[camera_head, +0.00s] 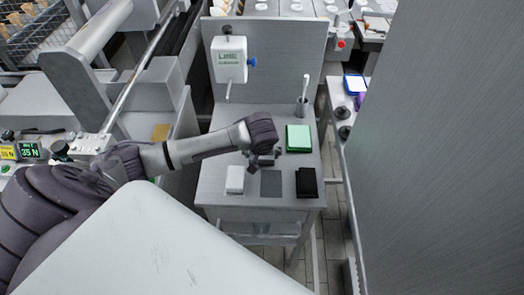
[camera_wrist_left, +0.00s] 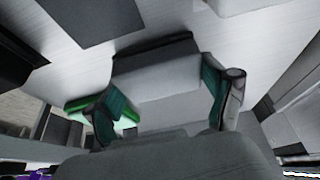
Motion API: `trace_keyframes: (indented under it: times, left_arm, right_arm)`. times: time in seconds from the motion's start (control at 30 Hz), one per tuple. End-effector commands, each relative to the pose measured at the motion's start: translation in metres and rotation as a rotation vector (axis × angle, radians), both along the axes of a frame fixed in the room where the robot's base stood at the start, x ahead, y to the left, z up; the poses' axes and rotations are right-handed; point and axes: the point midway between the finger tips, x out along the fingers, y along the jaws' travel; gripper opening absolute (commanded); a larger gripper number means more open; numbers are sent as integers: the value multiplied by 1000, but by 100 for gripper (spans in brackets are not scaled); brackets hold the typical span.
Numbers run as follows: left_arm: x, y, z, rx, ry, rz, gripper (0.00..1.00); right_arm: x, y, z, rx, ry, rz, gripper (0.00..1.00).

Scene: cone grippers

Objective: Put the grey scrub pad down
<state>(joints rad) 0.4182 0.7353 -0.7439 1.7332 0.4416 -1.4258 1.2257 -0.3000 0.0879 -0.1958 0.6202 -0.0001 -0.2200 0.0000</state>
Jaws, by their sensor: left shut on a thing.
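My left gripper (camera_head: 264,161) reaches in from the left and hangs over the worktable. In the left wrist view its two teal-lined fingers (camera_wrist_left: 165,103) are shut on the grey scrub pad (camera_wrist_left: 160,82), one at each side. In the head view the pad is mostly hidden by the gripper. A flat dark grey square (camera_head: 271,184) lies on the table just in front of the gripper, between a white pad (camera_head: 235,179) and a black pad (camera_head: 306,183). The square also shows in the wrist view (camera_wrist_left: 97,20), apart from the held pad. My right gripper is not in view.
A green pad (camera_head: 298,138) lies right of the gripper, with a brush in a holder (camera_head: 302,103) behind it. A white dispenser (camera_head: 229,60) hangs on the table's back panel (camera_head: 277,75). A large grey panel (camera_head: 450,150) stands at the right.

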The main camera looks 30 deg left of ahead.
Motion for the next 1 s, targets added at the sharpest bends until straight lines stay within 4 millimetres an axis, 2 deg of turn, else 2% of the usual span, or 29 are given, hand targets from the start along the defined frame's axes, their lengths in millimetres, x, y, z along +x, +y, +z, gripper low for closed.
trace_keyframes:
  times: [0.33, 0.37, 0.43, 0.8, 1.0]
  left_arm:
    - [0, -1, -3, -1, 1, 0, 59]
    - [0, 0, -3, 0, 0, 0, 87]
    - [0, 0, -3, 0, 0, 0, 99]
    - [0, 0, -1, 0, -1, 0, 100]
    - [-6, -5, 21, -3, -3, -1, 100]
  right_arm:
    - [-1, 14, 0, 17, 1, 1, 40]
    - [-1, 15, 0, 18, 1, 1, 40]
    - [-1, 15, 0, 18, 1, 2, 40]
    - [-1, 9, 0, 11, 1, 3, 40]
    - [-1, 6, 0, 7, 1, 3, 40]
